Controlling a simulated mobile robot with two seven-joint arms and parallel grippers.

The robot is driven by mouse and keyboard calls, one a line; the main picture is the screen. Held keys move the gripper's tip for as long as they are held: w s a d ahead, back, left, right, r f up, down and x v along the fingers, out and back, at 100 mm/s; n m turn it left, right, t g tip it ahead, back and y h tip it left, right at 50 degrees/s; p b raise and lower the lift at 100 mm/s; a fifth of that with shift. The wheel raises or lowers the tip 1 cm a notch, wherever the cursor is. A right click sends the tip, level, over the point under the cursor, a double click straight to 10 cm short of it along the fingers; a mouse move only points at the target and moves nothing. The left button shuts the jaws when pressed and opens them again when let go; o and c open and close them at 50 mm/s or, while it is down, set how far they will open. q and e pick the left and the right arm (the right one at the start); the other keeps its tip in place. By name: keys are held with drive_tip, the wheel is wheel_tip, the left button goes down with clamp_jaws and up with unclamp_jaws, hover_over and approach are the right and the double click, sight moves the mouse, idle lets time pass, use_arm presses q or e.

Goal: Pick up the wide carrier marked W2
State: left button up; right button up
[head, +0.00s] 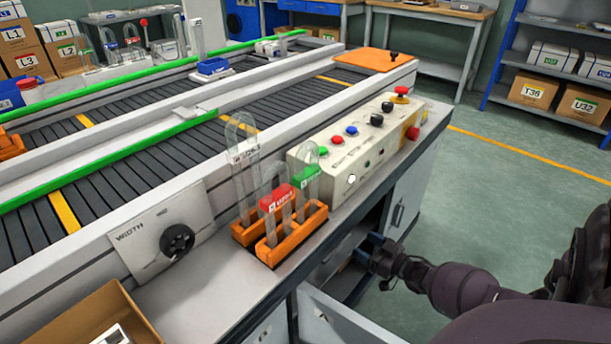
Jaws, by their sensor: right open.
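I cannot read a W2 mark on anything in the head view, so I cannot tell which carrier is the wide one. An orange rack (291,245) with glass tubes stands on the counter's front edge, and a second orange rack (241,236) is right behind it. A blue carrier (212,67) sits on the far conveyor, and part of an orange carrier (9,145) shows at the left edge. My right gripper (362,252) is open and low, beside the front of the counter at an opened cabinet or drawer. It seems empty. My left gripper is out of view.
An open drawer (345,325) juts out below the counter. Green floor (500,190) to the right is mostly free. Shelves stand at the back right.

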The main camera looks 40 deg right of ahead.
drive_tip(key=w+b, duration=0.1)
drive_tip(key=w, duration=0.2)
drive_tip(key=w+f+b, duration=0.1)
drive_tip(key=w, duration=0.2)
drive_tip(key=w+f+b, duration=0.1)
drive_tip(key=w, duration=0.3)
drive_tip(key=shift+w+d, duration=0.1)
drive_tip(key=shift+w+r, duration=0.2)
drive_tip(key=shift+w, duration=0.45)
clamp_jaws()
drive_tip(key=shift+r, duration=0.1)
